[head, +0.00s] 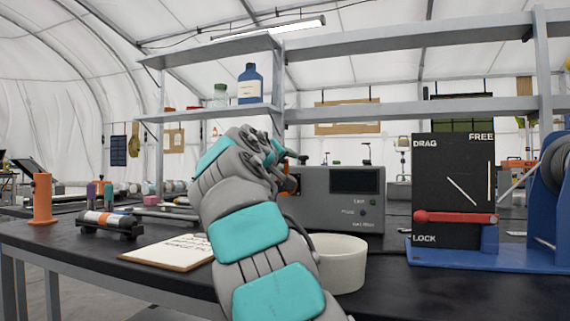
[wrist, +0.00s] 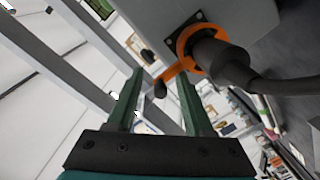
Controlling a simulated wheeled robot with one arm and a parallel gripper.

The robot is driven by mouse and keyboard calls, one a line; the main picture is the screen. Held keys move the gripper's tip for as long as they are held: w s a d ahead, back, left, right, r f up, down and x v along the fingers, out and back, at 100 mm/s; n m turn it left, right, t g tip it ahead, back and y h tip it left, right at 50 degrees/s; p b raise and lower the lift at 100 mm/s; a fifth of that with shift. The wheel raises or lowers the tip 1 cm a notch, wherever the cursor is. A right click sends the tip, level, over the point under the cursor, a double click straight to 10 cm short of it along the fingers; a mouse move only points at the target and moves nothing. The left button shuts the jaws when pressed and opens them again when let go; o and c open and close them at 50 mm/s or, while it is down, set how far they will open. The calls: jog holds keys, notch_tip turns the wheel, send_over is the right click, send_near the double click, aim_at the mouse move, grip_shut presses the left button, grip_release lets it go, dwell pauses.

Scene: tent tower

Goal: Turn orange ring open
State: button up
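The orange ring (wrist: 184,42) sits on the side of a grey box, around a black plug with a thick dark cable (wrist: 245,82). An orange lever (wrist: 173,70) extends from the ring and ends in a dark knob (wrist: 160,89). My gripper (wrist: 160,74) is open; the lever's knob end appears between its two green fingers, with gaps on both sides. I cannot tell the depth between them. In the head view, my gripper (head: 283,152) is beside the left end of the grey box (head: 343,208), and my arm hides most of the orange ring (head: 295,171).
A white round bowl (head: 342,266) stands in front of the box. A clipboard (head: 170,252) lies at left on the black table. A black panel with a red bar (head: 455,217) stands at right. A shelf with a blue bottle (head: 250,84) is above.

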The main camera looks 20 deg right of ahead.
jog(key=v, duration=0.7)
jog(key=shift+s+a, duration=0.25)
jog(key=shift+s, duration=0.1)
